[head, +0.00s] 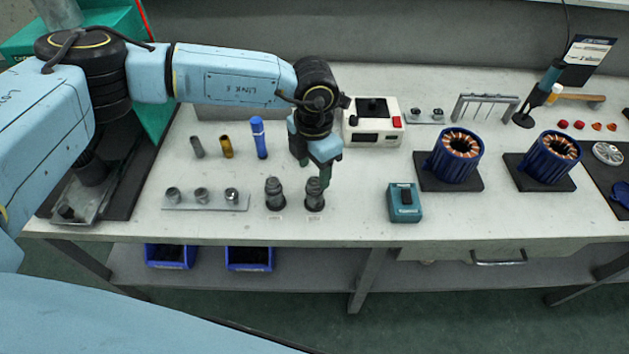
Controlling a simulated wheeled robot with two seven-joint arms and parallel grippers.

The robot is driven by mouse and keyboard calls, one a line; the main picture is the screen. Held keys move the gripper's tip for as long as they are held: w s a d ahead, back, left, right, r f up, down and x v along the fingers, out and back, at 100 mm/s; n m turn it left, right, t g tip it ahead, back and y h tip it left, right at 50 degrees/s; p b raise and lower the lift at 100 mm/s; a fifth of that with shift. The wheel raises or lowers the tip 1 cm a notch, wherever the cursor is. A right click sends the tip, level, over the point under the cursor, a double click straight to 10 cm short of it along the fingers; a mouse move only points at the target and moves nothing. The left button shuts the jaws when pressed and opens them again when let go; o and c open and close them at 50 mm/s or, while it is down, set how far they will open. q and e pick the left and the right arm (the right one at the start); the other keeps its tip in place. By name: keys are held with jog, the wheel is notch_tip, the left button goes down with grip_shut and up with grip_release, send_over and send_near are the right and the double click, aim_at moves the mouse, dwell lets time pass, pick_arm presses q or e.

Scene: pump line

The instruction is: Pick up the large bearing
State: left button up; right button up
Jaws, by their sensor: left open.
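Three grey metal ring-shaped parts, which look like bearings, sit in a row on a flat light plate (215,207) at the front left of the bench: a left ring (173,195), a middle ring (202,195) and a right ring (232,196). I cannot tell which one is the large bearing. My left gripper (315,170) points down, open, just above and behind the right one of two dark stepped parts (315,198). It is to the right of the rings, and its fingers partly cover that part's top. My right gripper does not show.
The other dark part (275,194) stands to the left. Behind are grey, yellow and blue cylinders (258,137), and a white device (372,122). A teal box (404,203) and two blue-cased stators (455,156) (548,157) stand right. Clear bench lies between dark part and teal box.

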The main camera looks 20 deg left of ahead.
aim_at(314, 185)
pick_arm(q)
jog(key=shift+f, duration=1.35)
jog(key=c, duration=0.9)
jog(key=shift+o, duration=0.2)
jog(key=shift+r, duration=0.1)
notch_tip(314, 185, up, 10)
